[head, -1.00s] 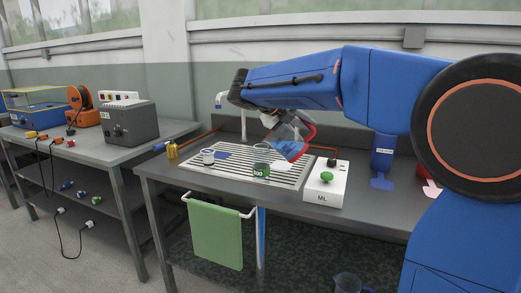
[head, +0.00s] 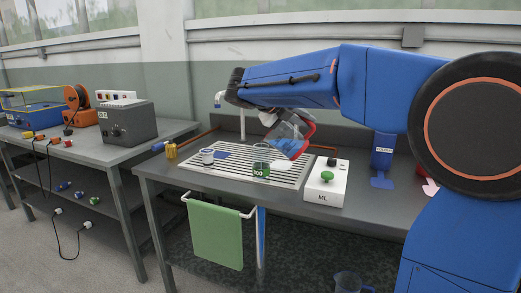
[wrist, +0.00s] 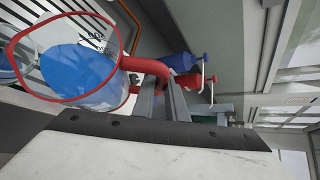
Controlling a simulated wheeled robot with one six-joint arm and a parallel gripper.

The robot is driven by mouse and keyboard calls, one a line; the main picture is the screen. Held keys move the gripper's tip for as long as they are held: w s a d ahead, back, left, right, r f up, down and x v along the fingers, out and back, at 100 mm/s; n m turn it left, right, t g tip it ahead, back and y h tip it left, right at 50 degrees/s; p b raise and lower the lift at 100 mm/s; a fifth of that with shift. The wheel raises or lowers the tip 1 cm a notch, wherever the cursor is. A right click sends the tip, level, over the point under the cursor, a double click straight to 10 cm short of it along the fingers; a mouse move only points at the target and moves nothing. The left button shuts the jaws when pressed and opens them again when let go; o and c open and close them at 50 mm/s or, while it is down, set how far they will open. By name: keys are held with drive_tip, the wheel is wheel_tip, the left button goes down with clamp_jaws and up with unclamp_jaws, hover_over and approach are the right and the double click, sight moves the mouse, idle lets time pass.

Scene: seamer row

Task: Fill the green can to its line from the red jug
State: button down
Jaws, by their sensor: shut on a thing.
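My gripper (wrist: 165,105) is shut on the red handle of the red jug (head: 303,146). The jug is clear with a red rim and holds blue liquid. It is tilted above the drip grid, and in the wrist view its red rim (wrist: 122,45) faces the camera with the liquid inside. The green can (head: 261,160), a clear vessel with a green marked band low down, stands upright on the grid just left of the jug. In the head view I cannot make out a stream, the can's fill line or its level.
The slatted grid (head: 215,172) also holds a small white cup (head: 207,156) and a blue patch. A white box with a green button (head: 326,185) stands right of the grid. A green towel (head: 216,236) hangs in front.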

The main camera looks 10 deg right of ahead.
drive_tip(key=shift+w+a+r+p, duration=0.1)
drive_tip(key=shift+a+r+p, duration=0.05)
drive_tip(key=shift+r+p, duration=0.25)
idle(1.3)
